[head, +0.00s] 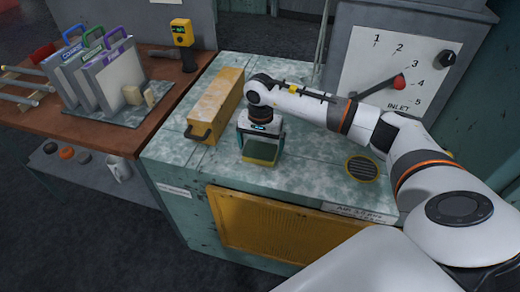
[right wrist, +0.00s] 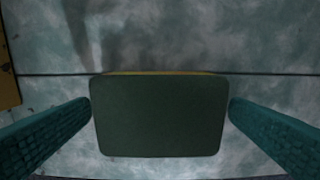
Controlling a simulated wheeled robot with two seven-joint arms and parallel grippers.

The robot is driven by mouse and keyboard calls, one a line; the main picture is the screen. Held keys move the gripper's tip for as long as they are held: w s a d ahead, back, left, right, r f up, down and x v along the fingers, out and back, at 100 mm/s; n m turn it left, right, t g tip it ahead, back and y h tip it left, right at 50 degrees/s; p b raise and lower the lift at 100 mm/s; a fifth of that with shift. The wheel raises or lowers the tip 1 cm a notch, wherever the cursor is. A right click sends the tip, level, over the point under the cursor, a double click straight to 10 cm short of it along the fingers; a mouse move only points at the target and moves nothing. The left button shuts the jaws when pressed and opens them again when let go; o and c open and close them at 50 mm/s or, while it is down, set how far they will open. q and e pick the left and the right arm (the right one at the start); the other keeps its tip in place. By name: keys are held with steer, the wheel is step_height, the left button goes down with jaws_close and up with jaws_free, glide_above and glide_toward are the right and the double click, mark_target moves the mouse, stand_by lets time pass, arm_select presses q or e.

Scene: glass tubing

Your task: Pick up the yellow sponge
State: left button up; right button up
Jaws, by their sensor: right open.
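The sponge (head: 260,151) lies on the mottled grey-green cabinet top, with a dark green upper face and a yellow edge. In the right wrist view the sponge (right wrist: 160,115) fills the middle, its dark face toward the camera and a thin yellow strip at its far edge. My right gripper (head: 260,150) is over the sponge, pointing down. Its two teal fingers (right wrist: 160,122) stand open on the left and right of the sponge, with no clear grip on it. My left gripper is in neither view.
A long yellow box (head: 216,103) with a handle stands just left of the gripper. A round vent (head: 361,169) is at right, and an inlet dial panel (head: 400,65) rises behind. A wooden bench (head: 105,137) with upright folders is at left.

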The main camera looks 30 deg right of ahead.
mark_target(260, 148)
steer(key=shift+f, duration=0.65)
steer(key=c, duration=0.8)
steer(key=shift+r, duration=0.15)
step_height(260, 148, up, 8)
steer(key=shift+r+b, duration=0.2)
steer(key=shift+b, duration=0.7)
steer(key=shift+r, duration=0.7)
